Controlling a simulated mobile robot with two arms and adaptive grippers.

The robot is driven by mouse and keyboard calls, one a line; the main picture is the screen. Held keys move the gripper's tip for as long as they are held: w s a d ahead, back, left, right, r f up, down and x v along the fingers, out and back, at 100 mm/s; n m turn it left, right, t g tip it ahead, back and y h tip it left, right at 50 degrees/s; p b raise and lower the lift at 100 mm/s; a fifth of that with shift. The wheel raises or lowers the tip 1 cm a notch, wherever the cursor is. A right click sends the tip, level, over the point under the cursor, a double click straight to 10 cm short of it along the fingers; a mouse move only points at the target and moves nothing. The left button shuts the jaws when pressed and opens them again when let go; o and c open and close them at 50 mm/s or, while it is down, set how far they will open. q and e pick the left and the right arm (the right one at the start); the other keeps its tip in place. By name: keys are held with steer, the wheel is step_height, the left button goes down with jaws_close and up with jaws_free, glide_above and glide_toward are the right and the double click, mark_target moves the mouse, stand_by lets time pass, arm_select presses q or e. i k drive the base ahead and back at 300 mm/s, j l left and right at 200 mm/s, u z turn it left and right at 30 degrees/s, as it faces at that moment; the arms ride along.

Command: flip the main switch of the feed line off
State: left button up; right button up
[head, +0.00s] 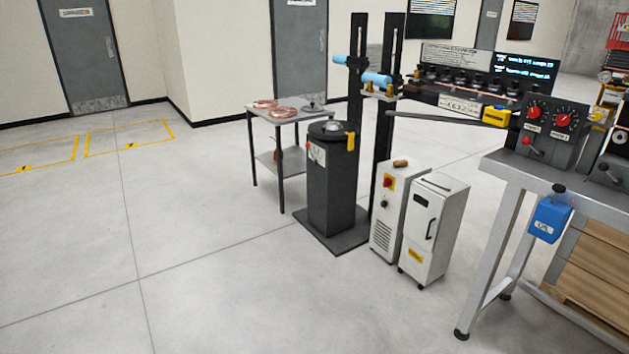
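A white cabinet (384,222) stands on the floor near the dark machine. On its front, near the top, is a red rotary-looking switch on a yellow plate (389,181), with a small dark knob (384,202) below it. This looks like a main switch, but its label and its set position are too small to read. A grey control box (551,138) on the bench at right carries two red dials and a red-tipped lever. Neither of my grippers shows in the head view.
A second white cabinet (431,232) on casters stands right beside the first. The metal bench (506,178) closes the right side. The floor (220,280) at left and front is clear.

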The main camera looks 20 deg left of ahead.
mark_target(387, 182)
steer(key=u, duration=0.25)
steer(key=i+j, duration=0.2)
steer(key=i, duration=0.4)
steer(key=i+j, duration=0.25)
steer(key=i, duration=0.35)
steer(key=i+j+u, duration=0.1)
steer(key=i, duration=0.55)
steer(key=i+j, duration=0.3)
steer(key=i, duration=0.3)
steer(key=i+j, duration=0.15)
steer(key=i, duration=0.45)
steer(key=i+j+u, duration=0.1)
steer(key=i, duration=0.5)
steer(key=j, duration=0.1)
